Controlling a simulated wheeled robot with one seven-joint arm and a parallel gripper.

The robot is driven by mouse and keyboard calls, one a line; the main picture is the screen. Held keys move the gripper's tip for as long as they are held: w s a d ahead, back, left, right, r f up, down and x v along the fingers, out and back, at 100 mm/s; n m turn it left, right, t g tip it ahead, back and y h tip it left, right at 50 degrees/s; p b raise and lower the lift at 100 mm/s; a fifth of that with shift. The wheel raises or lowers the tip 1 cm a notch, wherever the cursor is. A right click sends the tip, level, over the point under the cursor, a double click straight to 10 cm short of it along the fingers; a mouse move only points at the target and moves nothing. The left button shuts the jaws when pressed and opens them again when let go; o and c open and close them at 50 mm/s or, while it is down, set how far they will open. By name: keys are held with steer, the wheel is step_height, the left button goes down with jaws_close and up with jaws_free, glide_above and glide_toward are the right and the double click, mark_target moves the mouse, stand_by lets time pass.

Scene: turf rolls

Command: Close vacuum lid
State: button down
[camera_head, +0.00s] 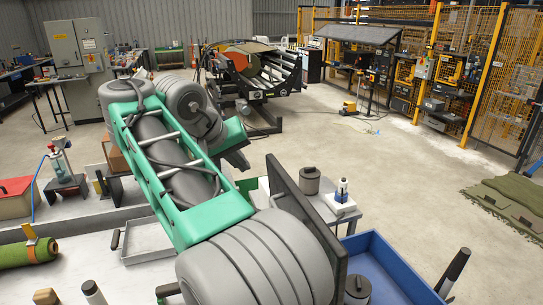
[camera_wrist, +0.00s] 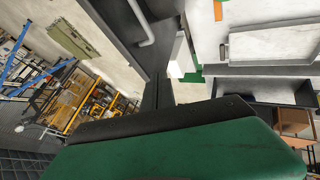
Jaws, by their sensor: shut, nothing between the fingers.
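I cannot make out a part that is surely the vacuum lid. A dark flat panel (camera_head: 305,222) stands upright and tilted beside my arm at the bench edge in the head view. In the wrist view a dark slab (camera_wrist: 112,22) with a pale bent bar (camera_wrist: 141,22) lies at the top; I cannot tell if it is the same panel. My gripper (camera_wrist: 158,82) seems to be the narrow dark pair of fingers above the green body in the wrist view, shut and empty. It touches nothing I can make out. In the head view my arm hides it.
A grey lidded canister (camera_head: 310,181) and a small white device (camera_head: 341,198) stand on a side table right of the panel. A blue bin (camera_head: 395,270) is at lower right. A shallow tray (camera_head: 148,240) lies on the left bench. Open floor (camera_head: 400,180) lies beyond.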

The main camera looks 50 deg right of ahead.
steer(key=s+d+f, duration=0.1)
steer(key=d+f, duration=0.6)
steer(key=d, duration=0.2)
steer(key=shift+d+f+b, duration=0.25)
steer(key=shift+d+b, duration=0.05)
steer(key=shift+b, duration=0.05)
